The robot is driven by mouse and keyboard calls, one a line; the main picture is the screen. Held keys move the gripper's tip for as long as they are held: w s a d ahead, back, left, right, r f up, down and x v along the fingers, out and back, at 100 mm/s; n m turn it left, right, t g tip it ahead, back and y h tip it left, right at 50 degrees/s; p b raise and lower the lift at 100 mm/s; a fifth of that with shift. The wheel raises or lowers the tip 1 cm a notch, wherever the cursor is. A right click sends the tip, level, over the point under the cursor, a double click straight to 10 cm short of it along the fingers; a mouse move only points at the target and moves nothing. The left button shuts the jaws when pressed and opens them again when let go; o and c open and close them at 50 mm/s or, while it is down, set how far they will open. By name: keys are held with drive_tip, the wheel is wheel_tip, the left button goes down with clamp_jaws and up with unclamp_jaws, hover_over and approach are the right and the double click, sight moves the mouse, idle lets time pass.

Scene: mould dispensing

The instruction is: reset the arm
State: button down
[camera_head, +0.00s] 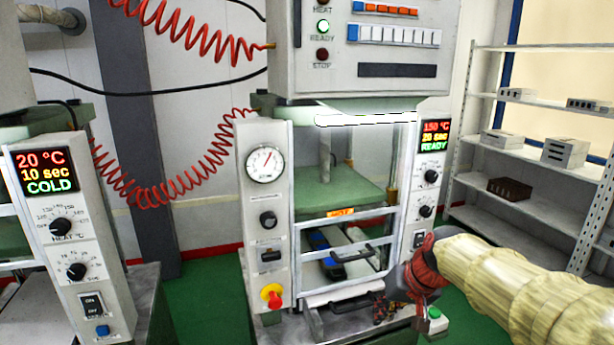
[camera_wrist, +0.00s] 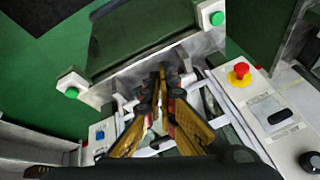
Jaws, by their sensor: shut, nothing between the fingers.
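My gripper (camera_head: 384,310) is low in front of the middle press (camera_head: 262,215), near its right front side, with my sleeved arm coming in from the right. In the wrist view my gripper (camera_wrist: 162,80) points at the lower front of a press, between two green buttons. Its yellow fingers are together with nothing between them. The press has a guard frame with a dark handle (camera_head: 352,254). Its display (camera_head: 434,135) reads 150 °C, 20 sec, READY. Whether the fingers touch the press cannot be told.
A second press (camera_head: 72,255) on the left reads 20 °C, 10 sec, COLD. A red emergency button (camera_head: 271,295) sticks out of the middle press. A red coiled hose (camera_head: 150,192) hangs between the presses. Shelves (camera_head: 540,103) with several blocks stand at the right. Green floor shows between machines.

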drive_tip(key=s+d+t+h, duration=0.1)
drive_tip(key=s+h, duration=0.1)
drive_tip(key=s, duration=2.3)
drive_tip(key=shift+d+f+n+h, duration=0.15)
drive_tip(key=shift+d+n+h, duration=0.15)
drive_tip(key=shift+d+n, duration=0.1)
